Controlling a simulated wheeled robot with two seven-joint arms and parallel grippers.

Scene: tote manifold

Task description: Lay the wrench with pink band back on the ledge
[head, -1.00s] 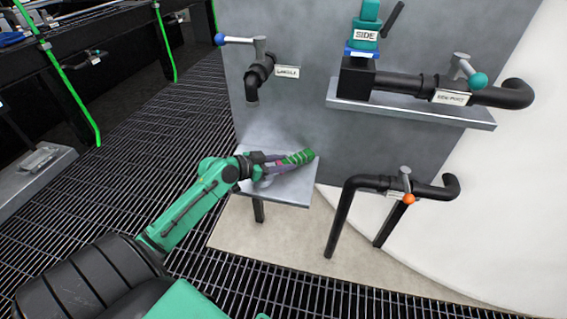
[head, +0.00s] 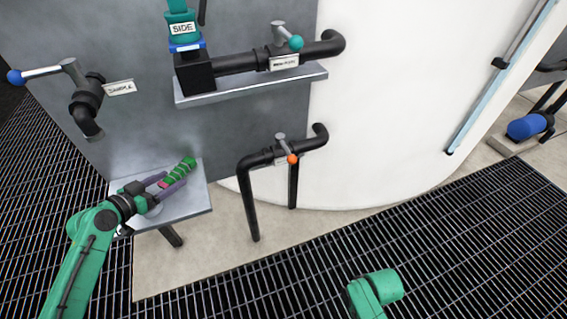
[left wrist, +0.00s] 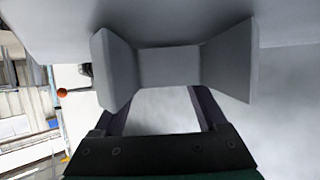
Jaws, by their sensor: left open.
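The wrench (head: 179,171) has a green striped part and a pink band. In the head view it appears at the small grey ledge (head: 192,205), low at left. Its far end points up and right, toward the wall panel. My left gripper (head: 166,185) is open, with its purple fingers on either side of the wrench near the pink band. Whether the wrench touches the ledge is unclear. My right gripper is not visible.
A sample valve with a blue-tipped handle (head: 38,74) is above the ledge at left. A higher shelf (head: 250,86) carries black pipe and a teal valve. A black pipe with an orange knob (head: 265,158) stands right of the ledge. Grated floor (head: 440,245) is open at right.

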